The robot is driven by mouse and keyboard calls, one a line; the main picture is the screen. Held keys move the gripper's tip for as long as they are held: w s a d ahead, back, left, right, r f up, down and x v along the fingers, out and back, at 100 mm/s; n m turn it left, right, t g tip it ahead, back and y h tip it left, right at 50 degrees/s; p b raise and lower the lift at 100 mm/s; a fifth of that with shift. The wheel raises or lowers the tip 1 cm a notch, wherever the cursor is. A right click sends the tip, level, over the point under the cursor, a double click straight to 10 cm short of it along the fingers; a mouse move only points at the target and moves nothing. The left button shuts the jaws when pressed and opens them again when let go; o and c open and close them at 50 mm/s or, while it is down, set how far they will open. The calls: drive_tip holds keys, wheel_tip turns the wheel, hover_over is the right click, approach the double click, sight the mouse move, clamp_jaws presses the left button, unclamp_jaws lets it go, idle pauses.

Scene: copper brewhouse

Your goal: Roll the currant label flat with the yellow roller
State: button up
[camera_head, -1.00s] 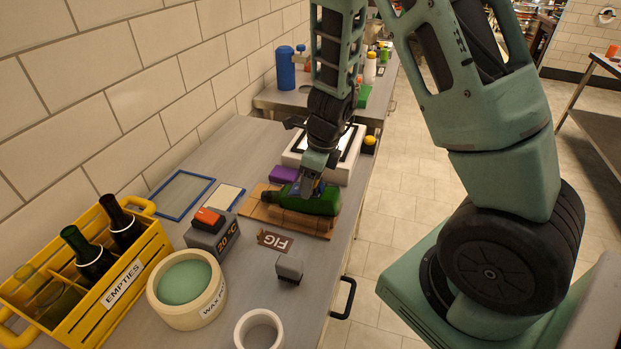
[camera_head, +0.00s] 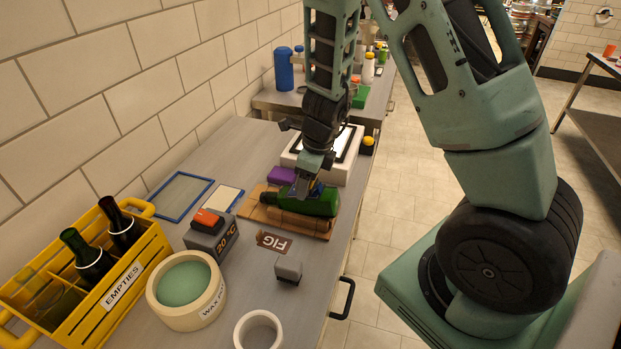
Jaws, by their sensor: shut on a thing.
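A green bottle (camera_head: 322,203) lies on its side on a wooden cradle (camera_head: 262,213). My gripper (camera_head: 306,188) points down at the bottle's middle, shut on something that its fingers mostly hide. A little blue shows beside the fingers; I cannot tell whether this is the held thing. I cannot make out a currant label; any label on the bottle is behind the gripper. No yellow roller can be clearly identified. A dark box with a yellow top (camera_head: 368,141) stands beyond the bottle, at the bench's right edge. A brown FIG label (camera_head: 273,242) lies flat in front of the cradle.
A purple block (camera_head: 281,176) and a white framed tray (camera_head: 345,167) are close behind the bottle. A 20 °C box (camera_head: 208,243), wax pot (camera_head: 214,306), grey block (camera_head: 289,268), white ring (camera_head: 244,326) and yellow EMPTIES crate (camera_head: 122,285) stand nearer.

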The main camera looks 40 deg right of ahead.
sight(290, 191)
drive_tip(key=shift+w+a+f+p, duration=0.15)
drive_tip(key=shift+w+a+p, duration=0.2)
drive_tip(key=shift+w, duration=0.2)
idle(0.6)
drive_tip(key=shift+w+a, duration=0.1)
drive_tip(key=shift+w, duration=0.05)
drive_tip(key=shift+w+a+f+p, duration=0.2)
drive_tip(key=shift+w+a+p, duration=0.2)
drive_tip(key=shift+w, duration=0.1)
drive_tip(key=shift+w+a+f+p, duration=0.25)
drive_tip(key=shift+w+p, duration=0.1)
drive_tip(key=shift+w, duration=0.15)
idle(1.1)
drive_tip(key=shift+r, duration=0.1)
idle(0.4)
wheel_tip(290, 191, up, 7)
drive_tip(key=p, duration=0.7)
idle(0.5)
